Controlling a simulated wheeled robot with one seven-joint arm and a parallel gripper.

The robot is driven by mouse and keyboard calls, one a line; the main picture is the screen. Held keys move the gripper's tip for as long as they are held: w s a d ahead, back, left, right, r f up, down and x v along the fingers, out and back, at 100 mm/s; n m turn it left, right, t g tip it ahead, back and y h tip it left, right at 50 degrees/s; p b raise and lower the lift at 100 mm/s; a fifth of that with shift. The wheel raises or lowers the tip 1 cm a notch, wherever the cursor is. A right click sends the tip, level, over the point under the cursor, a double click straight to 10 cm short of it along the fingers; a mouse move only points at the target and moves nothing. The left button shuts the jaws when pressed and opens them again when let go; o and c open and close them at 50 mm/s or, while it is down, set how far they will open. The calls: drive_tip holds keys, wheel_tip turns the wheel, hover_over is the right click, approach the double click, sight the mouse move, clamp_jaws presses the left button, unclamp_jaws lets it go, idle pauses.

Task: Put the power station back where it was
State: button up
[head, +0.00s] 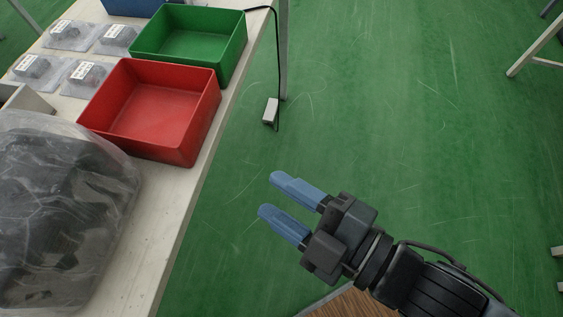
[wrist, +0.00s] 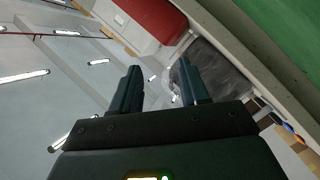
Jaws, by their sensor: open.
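A small white-grey block (head: 270,111) hangs on a black cord beside the right edge of the table in the head view. It looks like the power station, but I cannot be sure. Its cord runs up to the table top near the green bin. My gripper (head: 270,195) is open and empty, with its blue fingers apart and pointing left towards the table. It is below the block in the picture and clear of it. In the wrist view my gripper (wrist: 158,66) also has nothing between its fingers. The block is not clearly visible there.
The pale table (head: 150,235) carries a red bin (head: 152,103), a green bin (head: 190,36), a dark bagged bundle (head: 60,210) and several small labelled bags. The red bin (wrist: 155,16) also shows in the wrist view. Green floor right of the table is mostly open.

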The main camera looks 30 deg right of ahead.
drive_tip(key=s+d+m+h, duration=0.7)
drive_tip(key=s+d+m, duration=0.6)
drive_tip(key=s+m, duration=0.1)
drive_tip(key=shift+s+d+m, duration=0.2)
drive_tip(key=shift+s+m, duration=0.1)
drive_tip(key=shift+m, duration=0.2)
drive_tip(key=shift+f, duration=0.1)
